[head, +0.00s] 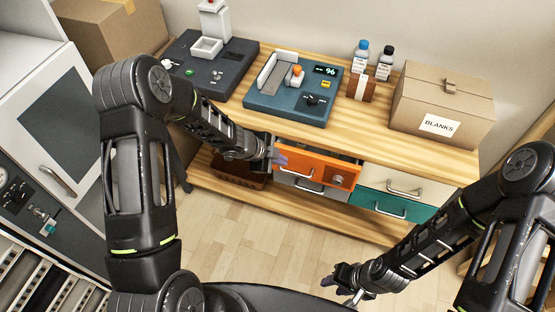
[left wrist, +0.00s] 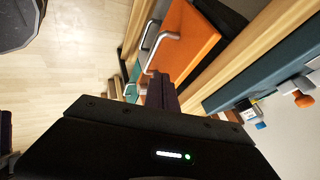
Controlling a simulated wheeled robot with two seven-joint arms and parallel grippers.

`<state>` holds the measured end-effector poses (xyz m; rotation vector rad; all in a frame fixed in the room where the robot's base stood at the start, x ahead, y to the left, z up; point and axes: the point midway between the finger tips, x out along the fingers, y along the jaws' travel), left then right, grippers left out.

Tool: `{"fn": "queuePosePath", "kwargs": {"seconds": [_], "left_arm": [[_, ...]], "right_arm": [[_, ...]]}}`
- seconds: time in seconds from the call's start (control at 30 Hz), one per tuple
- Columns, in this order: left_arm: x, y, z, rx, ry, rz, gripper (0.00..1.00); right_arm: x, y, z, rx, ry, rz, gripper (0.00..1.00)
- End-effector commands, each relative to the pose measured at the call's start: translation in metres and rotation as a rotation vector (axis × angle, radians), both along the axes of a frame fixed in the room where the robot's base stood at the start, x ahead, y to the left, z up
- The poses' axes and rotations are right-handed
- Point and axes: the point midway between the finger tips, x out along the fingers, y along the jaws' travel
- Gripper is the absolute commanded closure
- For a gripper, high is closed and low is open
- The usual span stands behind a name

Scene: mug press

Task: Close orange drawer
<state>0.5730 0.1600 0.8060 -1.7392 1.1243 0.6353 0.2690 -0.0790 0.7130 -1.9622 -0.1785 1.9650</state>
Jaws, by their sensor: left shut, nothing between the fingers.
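The orange drawer (head: 318,168) sits under the wooden counter and stands partly pulled out, its dark inside showing behind the front. It has a metal handle and a round grey fitting on its front. In the left wrist view the orange front (left wrist: 190,50) and its handle lie just beyond my fingers. My left gripper (head: 279,159) is shut and empty, at the left end of the drawer front; whether it touches is unclear. Its dark fingers also show in the left wrist view (left wrist: 161,92). My right gripper (head: 343,289) appears open and empty, low in front, away from the drawers.
A cream drawer (head: 408,183), a green drawer (head: 390,206) and a grey drawer (head: 322,190) are around it. On the counter stand a blue machine (head: 294,98), a dark machine (head: 212,65), two bottles and a BLANKS box (head: 442,105). The floor in front is clear.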

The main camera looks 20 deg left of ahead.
Motion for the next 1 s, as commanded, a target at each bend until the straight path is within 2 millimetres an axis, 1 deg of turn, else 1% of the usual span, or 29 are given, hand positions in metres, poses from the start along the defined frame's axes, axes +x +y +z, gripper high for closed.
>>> {"fn": "queuePosePath", "kwargs": {"seconds": [0.23,0.3,0.37,0.47,0.5,0.57,0.63,0.67,0.7,1.0], "left_arm": [[0.001,-0.003,-0.002,0.001,-0.004,-0.005,1.00],[0.009,-0.004,0.004,0.009,-0.032,-0.013,1.00],[0.011,0.000,0.009,0.030,-0.055,-0.024,1.00],[-0.003,0.009,0.016,0.070,-0.075,-0.052,1.00],[-0.013,0.013,0.018,0.080,-0.073,-0.056,1.00],[-0.033,0.020,0.019,0.083,-0.055,-0.053,1.00],[-0.058,0.026,0.018,0.075,-0.016,-0.039,1.00],[-0.069,0.028,0.017,0.068,0.012,-0.028,1.00],[-0.077,0.026,0.014,0.057,0.038,-0.023,1.00],[-0.075,0.025,0.014,0.045,0.044,-0.006,1.00]], "right_arm": [[0.000,0.000,-0.004,0.000,-0.001,0.000,0.64],[0.001,0.000,-0.013,0.000,-0.002,-0.002,0.64],[0.001,0.000,-0.023,0.002,-0.003,-0.002,0.64],[0.003,0.001,-0.041,0.005,-0.007,-0.003,0.64],[0.003,0.001,-0.047,0.006,-0.010,-0.001,0.64],[0.004,0.002,-0.054,0.010,-0.016,0.000,0.64],[0.005,0.004,-0.055,0.013,-0.020,0.003,0.64],[0.005,0.004,-0.051,0.014,-0.022,0.003,0.64],[0.005,0.005,-0.049,0.015,-0.023,0.005,0.64],[0.005,0.004,-0.049,0.014,-0.023,0.005,0.64]]}}
